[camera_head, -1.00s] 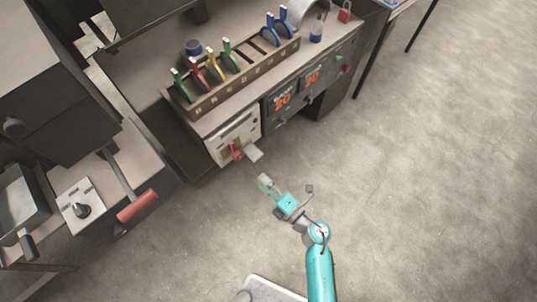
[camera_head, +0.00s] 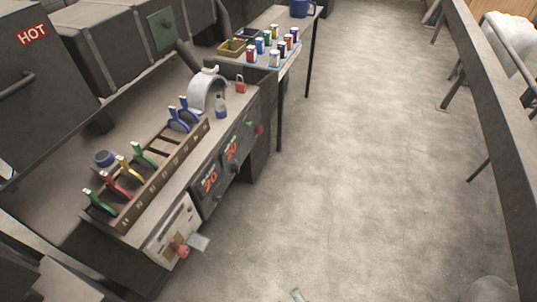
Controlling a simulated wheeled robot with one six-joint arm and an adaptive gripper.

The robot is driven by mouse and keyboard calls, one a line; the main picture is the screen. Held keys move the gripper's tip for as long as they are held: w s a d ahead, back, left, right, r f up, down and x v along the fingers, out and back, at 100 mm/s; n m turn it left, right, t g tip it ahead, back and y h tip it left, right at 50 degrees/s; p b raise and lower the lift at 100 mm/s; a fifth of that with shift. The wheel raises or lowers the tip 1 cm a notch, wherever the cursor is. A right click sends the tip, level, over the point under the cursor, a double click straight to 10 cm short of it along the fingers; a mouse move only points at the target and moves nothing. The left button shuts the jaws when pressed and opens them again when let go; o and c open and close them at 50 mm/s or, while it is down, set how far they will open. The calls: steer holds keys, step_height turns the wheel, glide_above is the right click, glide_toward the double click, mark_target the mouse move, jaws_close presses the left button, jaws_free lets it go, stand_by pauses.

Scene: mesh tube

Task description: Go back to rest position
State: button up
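Only a small pale tip of my gripper (camera_head: 297,294) shows at the bottom edge of the head view, over the bare floor. It is apart from the workbench and to the right of the white panel with a red handle (camera_head: 179,248). The rest of my arm is out of view. I cannot tell whether the gripper is open or shut, and I see nothing held in it.
A workbench at the left carries a slotted wooden rack (camera_head: 165,178) with coloured-handled tools. A long dark beam (camera_head: 497,100) stands at the right. The floor (camera_head: 350,170) between is clear.

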steer(key=s+d+r+m+g+h, duration=0.1)
steer(key=s+d+r+m+h, duration=0.8)
steer(key=m, duration=0.7)
steer(key=s+d+r, duration=0.3)
steer(key=s+d, duration=0.1)
steer(key=s, duration=0.1)
steer(key=shift+s+d+r+h, duration=0.2)
steer(key=shift+s+r+h, duration=0.1)
steer(key=shift+s, duration=0.1)
